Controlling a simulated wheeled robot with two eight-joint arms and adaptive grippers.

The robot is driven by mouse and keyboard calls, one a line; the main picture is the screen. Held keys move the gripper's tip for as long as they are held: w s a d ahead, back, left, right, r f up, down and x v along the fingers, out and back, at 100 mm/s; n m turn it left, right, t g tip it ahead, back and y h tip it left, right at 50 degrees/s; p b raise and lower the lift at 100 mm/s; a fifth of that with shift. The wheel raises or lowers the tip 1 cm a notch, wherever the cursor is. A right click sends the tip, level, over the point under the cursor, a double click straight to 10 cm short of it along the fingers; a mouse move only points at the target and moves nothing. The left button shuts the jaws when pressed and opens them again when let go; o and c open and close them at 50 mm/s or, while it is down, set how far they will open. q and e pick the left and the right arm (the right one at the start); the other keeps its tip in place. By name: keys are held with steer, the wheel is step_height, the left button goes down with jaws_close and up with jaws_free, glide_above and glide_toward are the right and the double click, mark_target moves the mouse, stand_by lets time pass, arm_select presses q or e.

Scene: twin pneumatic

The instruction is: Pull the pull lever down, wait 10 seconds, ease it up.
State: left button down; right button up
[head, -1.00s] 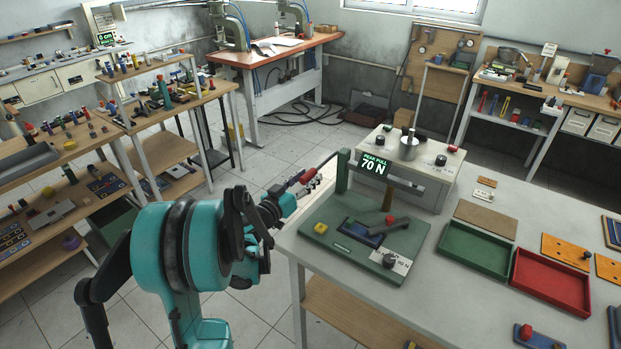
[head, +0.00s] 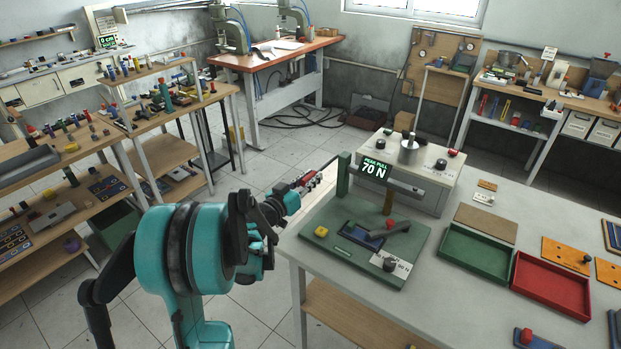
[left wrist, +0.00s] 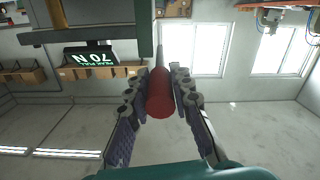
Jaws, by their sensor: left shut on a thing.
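The pull lever's red grip (left wrist: 160,94) lies between the two fingers of my left gripper (left wrist: 160,88) in the left wrist view. The fingers are shut on it from both sides. In the head view my left gripper (head: 309,181) is at the left edge of the bench and covers much of the grip. My right gripper is out of view.
The green base plate (head: 340,250) carries a dark blue block and a grey handle. A grey control box (head: 440,180) stands behind it. A green tray (head: 480,257) and a red tray (head: 550,287) lie to the right. Open floor lies left of the bench.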

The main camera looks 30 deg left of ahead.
mark_target(324, 165)
arm_select(q)
steer(key=r+g+p, duration=0.1)
steer(key=r+p, duration=0.1)
steer(key=p, duration=0.1)
steer(key=w+r+g+p, duration=0.1)
steer(key=r+p, duration=0.1)
steer(key=p, duration=0.1)
steer(key=r+g+p, duration=0.2)
steer(key=r+p, duration=0.1)
steer(key=p, duration=0.1)
steer(key=shift+w, duration=0.15)
steer(key=w+r+g+p, duration=0.5)
steer(key=w+g+p, duration=0.1)
steer(key=p, duration=0.3)
steer(key=shift+d+r+g+y+p, duration=0.3)
steer(key=shift+r+g+p, duration=0.1)
steer(key=shift+g, duration=0.3)
steer(key=c, duration=1.3)
jaws_free()
